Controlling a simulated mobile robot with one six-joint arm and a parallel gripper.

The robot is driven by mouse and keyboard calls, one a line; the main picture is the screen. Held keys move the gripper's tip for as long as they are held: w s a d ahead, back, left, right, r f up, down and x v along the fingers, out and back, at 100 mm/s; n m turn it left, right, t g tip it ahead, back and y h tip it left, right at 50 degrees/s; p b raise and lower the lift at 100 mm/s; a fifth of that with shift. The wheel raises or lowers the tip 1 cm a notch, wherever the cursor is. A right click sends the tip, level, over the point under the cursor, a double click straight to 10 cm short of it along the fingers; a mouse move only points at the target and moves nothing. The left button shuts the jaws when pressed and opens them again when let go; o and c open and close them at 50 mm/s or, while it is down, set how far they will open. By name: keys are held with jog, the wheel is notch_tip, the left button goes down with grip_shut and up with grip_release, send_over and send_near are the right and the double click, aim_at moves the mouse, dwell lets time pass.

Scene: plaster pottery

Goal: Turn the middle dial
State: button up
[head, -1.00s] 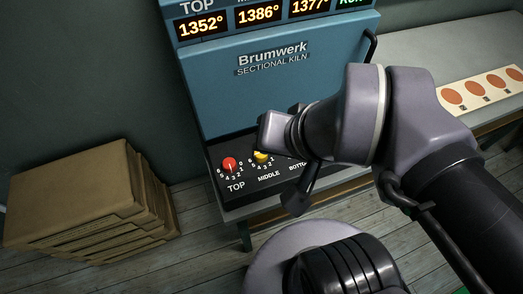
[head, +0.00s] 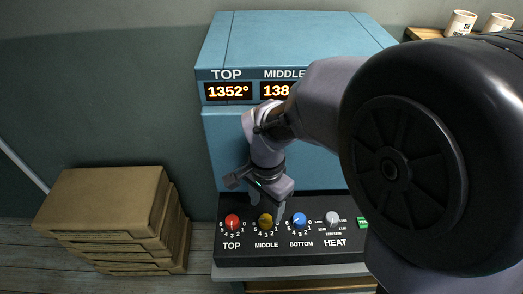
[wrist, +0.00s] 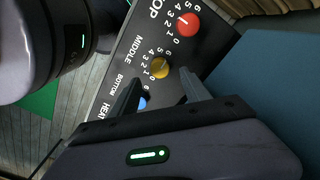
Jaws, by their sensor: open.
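Nothing is held. I cannot tell whether a finger touches the dial.
The red TOP dial (head: 232,222) is left of it, the blue BOTTOM dial (head: 299,221) close on the right, then the grey HEAT dial (head: 332,219). A green button (head: 363,223) is at the panel's right. Stacked cardboard (head: 105,215) stands on the left.

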aim_at(266, 219)
notch_tip(266, 219, down, 5)
jog(key=shift+f+b, duration=0.15)
jog(key=shift+b, duration=0.6)
jog(key=shift+c, duration=0.2)
grip_shut()
jog(key=n+p, duration=0.2)
jog(key=n, duration=0.3)
jog(key=shift+n, duration=0.4)
jog(key=n+p, duration=0.2)
jog(key=n, duration=0.3)
jog(key=shift+n, duration=0.4)
